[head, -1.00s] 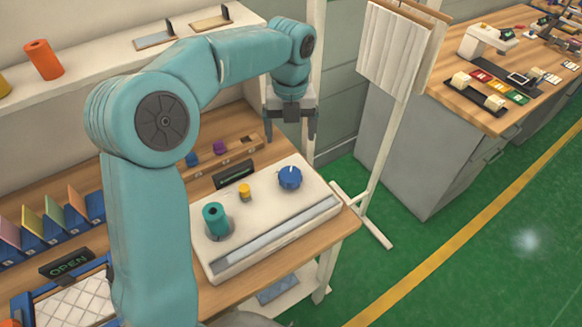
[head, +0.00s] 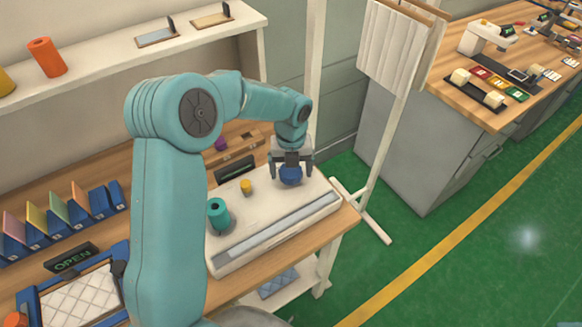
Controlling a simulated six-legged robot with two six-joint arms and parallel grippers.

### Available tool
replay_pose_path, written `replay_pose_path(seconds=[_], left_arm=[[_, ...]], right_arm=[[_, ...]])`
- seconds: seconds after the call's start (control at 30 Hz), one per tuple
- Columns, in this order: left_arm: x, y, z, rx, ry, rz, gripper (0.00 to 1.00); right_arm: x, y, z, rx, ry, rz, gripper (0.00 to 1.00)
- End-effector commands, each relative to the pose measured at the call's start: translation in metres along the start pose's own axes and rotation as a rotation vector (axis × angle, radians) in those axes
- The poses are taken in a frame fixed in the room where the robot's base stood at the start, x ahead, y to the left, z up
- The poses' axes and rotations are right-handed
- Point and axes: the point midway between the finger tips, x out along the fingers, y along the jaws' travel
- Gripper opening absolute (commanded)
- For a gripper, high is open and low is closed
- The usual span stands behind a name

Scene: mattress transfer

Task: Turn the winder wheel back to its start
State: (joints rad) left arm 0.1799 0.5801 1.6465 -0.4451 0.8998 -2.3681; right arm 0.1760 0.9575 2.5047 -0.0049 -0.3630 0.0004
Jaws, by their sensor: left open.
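The winder is a cream box (head: 240,255) on the wooden table. Its blue wheel (head: 291,176) sits on the top near the back right, partly hidden by my gripper. A teal spool (head: 218,214) and a small yellow knob (head: 246,187) stand to the left of the wheel. My left gripper (head: 292,173) points down at the blue wheel, with its open fingers on either side of it. I cannot tell whether the fingers touch the wheel. My right gripper is not in view.
A small dark display (head: 236,170) stands behind the winder. Colored cards in blue holders (head: 75,220) and an OPEN sign (head: 69,260) are at the left. A white stand with hanging cloth (head: 400,50) is right of the table.

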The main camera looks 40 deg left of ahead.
Motion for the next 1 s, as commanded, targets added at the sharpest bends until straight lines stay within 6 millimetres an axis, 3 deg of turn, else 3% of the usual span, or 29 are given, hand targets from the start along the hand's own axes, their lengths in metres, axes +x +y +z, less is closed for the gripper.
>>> replay_pose_path(seconds=[0.07, 0.2, 0.23, 0.67, 1.0], left_arm=[[0.0, 0.0, 0.0, 0.0, 0.0, 0.0, 0.83], [0.0, 0.0, 0.0, 0.0, 0.0, 0.0, 0.37], [0.0, 0.0, 0.0, 0.0, 0.0, 0.0, 0.3], [0.0, 0.0, 0.0, -0.077, -0.001, 0.0, 0.3], [0.001, 0.0, 0.001, -0.35, -0.002, 0.0, 0.3]], right_arm=[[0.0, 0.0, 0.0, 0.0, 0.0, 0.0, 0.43], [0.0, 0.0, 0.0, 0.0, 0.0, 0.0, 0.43], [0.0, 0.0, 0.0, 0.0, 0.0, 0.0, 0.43], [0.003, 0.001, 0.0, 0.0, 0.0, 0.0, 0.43], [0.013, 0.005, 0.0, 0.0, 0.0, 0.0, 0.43]])
